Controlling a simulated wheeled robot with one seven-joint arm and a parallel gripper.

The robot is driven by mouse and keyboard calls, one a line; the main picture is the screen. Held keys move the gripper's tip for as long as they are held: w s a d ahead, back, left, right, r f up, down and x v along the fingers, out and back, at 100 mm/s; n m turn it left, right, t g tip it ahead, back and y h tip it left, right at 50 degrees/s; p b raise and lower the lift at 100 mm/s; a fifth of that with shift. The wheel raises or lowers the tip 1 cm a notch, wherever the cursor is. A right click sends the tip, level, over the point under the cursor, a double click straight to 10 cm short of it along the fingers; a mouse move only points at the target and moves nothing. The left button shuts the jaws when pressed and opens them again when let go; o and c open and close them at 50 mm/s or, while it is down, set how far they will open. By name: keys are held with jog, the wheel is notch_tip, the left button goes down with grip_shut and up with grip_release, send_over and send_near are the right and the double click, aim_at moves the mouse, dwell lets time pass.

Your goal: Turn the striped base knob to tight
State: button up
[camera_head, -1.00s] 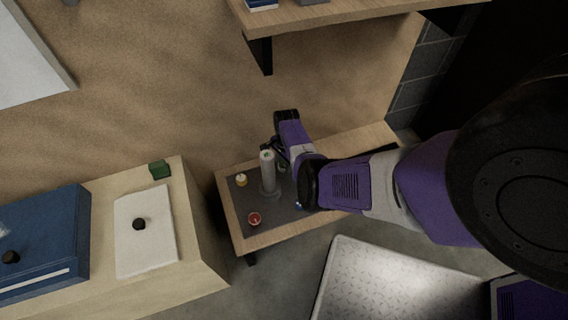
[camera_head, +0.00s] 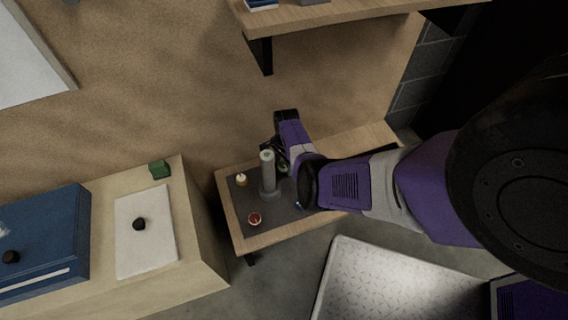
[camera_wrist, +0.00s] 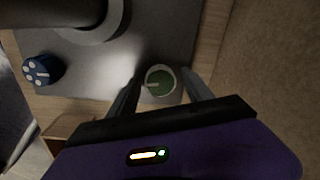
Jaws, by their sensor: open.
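My gripper (camera_wrist: 162,76) is open in the wrist view, with one finger on each side of a round green knob (camera_wrist: 160,82). The knob has a pale rim and one pale bar; whether the fingers touch it is unclear. A blue knob with white dots (camera_wrist: 40,71) is at the left. In the head view, a grey post (camera_head: 268,174) stands on a dark plate (camera_head: 240,207) among small knobs. I cannot make out stripes on any knob.
The plate lies on a small wooden table (camera_head: 228,207). A pale cabinet (camera_head: 205,250) stands left, with a white panel (camera_head: 158,255) and green block (camera_head: 159,169). A wooden shelf (camera_head: 350,14) is above. A metal tread plate (camera_head: 390,285) lies at the lower right.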

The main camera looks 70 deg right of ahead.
aim_at(285, 165)
jog(key=r+p, duration=0.2)
jog(key=r, duration=0.2)
jog(key=r+p, duration=0.1)
jog(key=r, duration=0.2)
jog(key=shift+s+a+r+p, duration=0.1)
jog(key=shift+s+r+p, duration=0.1)
jog(key=shift+r+p, duration=0.2)
